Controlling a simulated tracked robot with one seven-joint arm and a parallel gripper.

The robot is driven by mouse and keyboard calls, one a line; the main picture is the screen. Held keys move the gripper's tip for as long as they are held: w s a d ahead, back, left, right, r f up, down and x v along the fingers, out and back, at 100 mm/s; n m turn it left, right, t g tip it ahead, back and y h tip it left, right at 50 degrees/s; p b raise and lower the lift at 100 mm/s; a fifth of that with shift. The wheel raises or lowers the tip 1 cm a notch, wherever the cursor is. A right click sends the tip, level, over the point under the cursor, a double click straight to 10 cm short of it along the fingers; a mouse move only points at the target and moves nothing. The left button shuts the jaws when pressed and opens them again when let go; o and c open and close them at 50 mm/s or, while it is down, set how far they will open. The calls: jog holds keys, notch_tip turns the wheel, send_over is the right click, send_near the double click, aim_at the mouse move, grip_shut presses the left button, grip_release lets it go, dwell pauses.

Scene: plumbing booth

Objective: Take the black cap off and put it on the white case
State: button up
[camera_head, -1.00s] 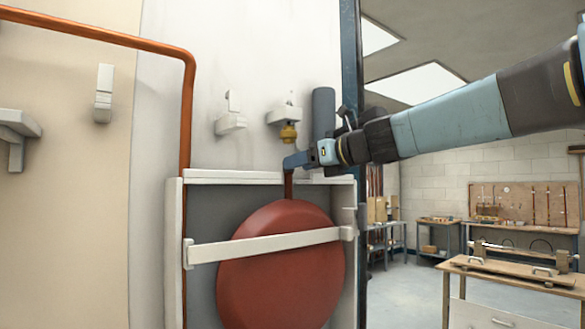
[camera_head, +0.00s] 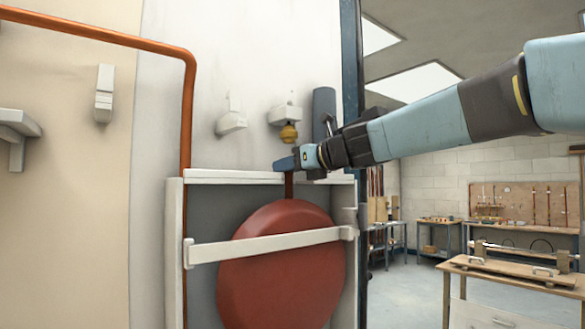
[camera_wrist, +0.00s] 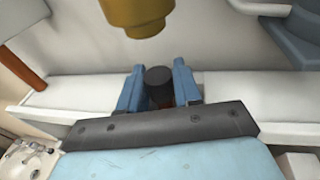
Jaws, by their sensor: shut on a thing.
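The black cap (camera_wrist: 159,76) shows in the wrist view between the two blue fingers of my gripper (camera_wrist: 158,68). The fingers are shut on it. A short brown-red pipe (camera_head: 289,187) shows below my gripper (camera_head: 283,163), rising from the red round tank; I cannot tell whether the cap still touches it. The white case (camera_head: 235,176) stands around the tank, and its top ledge (camera_wrist: 75,93) runs behind the fingers in the wrist view. In the head view the cap is hidden by the fingers.
A brass fitting (camera_head: 288,133) hangs close above my gripper and shows large in the wrist view (camera_wrist: 138,14). A grey cylinder (camera_head: 323,112) stands right behind the wrist. A copper pipe (camera_head: 188,110) runs down at left. The case's ledge left of my gripper is clear.

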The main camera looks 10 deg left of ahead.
jog(key=shift+c, duration=1)
jog(key=shift+r, duration=0.1)
